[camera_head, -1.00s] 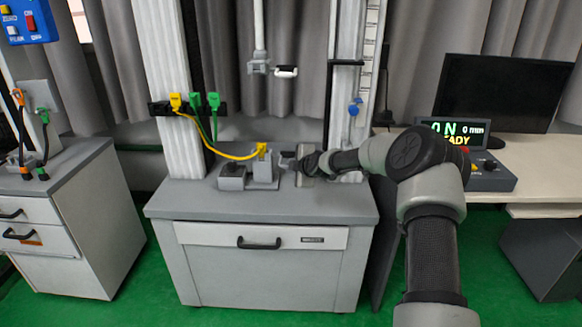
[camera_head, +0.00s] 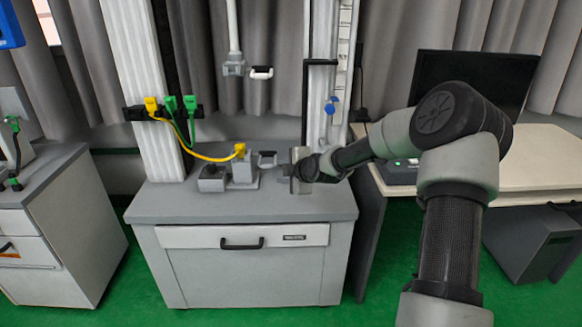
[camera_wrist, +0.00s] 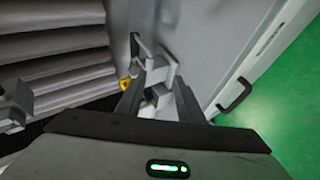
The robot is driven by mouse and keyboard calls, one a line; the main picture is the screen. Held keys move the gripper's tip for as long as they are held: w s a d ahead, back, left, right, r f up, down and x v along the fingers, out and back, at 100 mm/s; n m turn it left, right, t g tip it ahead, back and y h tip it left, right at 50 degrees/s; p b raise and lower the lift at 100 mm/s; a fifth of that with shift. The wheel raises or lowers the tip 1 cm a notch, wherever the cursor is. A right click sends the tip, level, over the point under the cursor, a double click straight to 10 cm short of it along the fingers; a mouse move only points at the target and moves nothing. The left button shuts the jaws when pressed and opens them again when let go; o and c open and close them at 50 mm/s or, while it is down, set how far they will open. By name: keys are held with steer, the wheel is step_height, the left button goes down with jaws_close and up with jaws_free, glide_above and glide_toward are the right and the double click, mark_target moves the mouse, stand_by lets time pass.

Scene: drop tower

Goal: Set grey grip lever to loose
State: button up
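A grey block fixture (camera_head: 243,173) with a yellow plug (camera_head: 240,151) stands on the bench top. A small grey lever-like handle (camera_head: 267,158) sits at its right side; its exact setting is too small to tell. My gripper (camera_head: 284,172) is just right of this handle, pointing left at it, with a small gap. In the wrist view my gripper (camera_wrist: 160,75) has its two dark fingers apart. Pale grey fixture parts (camera_wrist: 158,93) show between and beyond the fingers; contact cannot be told. The yellow plug also shows in the wrist view (camera_wrist: 125,84).
Above the bench hang a grey clamp (camera_head: 234,67) and a white handle (camera_head: 261,72). Yellow and green plugs sit in a black holder (camera_head: 134,113) on the left column. The bench front (camera_head: 280,212) is clear.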

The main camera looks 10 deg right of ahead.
steer(key=p+v, duration=0.1)
steer(key=v, duration=0.5)
steer(key=shift+r, duration=0.25)
steer(key=shift+s, duration=0.15)
